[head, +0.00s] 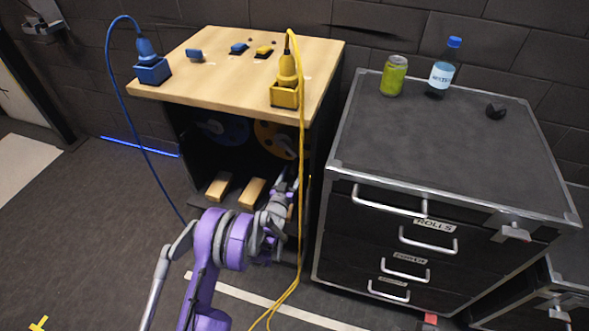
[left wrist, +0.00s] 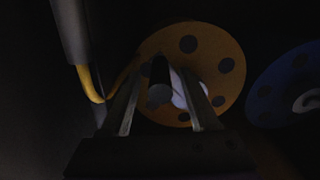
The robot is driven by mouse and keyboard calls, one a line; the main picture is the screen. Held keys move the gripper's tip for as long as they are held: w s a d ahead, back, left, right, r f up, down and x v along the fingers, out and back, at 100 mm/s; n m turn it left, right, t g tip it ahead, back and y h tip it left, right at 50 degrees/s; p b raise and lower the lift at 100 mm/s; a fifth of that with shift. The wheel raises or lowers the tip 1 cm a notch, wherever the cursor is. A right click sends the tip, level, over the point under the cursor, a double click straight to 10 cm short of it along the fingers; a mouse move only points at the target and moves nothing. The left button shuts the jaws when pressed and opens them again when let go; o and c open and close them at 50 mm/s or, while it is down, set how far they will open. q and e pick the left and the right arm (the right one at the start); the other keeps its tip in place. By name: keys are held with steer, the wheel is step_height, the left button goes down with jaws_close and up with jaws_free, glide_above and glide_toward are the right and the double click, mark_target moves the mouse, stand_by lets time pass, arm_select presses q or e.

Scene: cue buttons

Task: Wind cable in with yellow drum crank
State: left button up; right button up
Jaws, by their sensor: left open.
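The yellow drum (head: 275,137) is mounted inside the dark opening under the wooden top, and its lower part is hidden in the head view. In the left wrist view it is a disc with round dark holes (left wrist: 222,92). My left gripper (head: 285,182) is at the opening, below the drum. In the left wrist view the open fingers (left wrist: 160,82) point at the drum, with a dark short cylinder and a pale hub between them. I cannot tell whether they touch. The yellow cable (head: 302,150) hangs from a yellow plug (head: 287,65) down to the floor. My right gripper is out of view.
A blue drum (head: 225,130) sits beside the yellow one. A blue cable (head: 122,80) loops off the left side. Two wooden blocks (head: 218,186) lie low in the opening. A black drawer cabinet (head: 440,140) with a can (head: 394,76) and a bottle (head: 441,75) stands right.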

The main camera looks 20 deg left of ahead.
arm_select(q)
steer(key=shift+w, duration=1.1)
jaws_close()
stand_by(0.7)
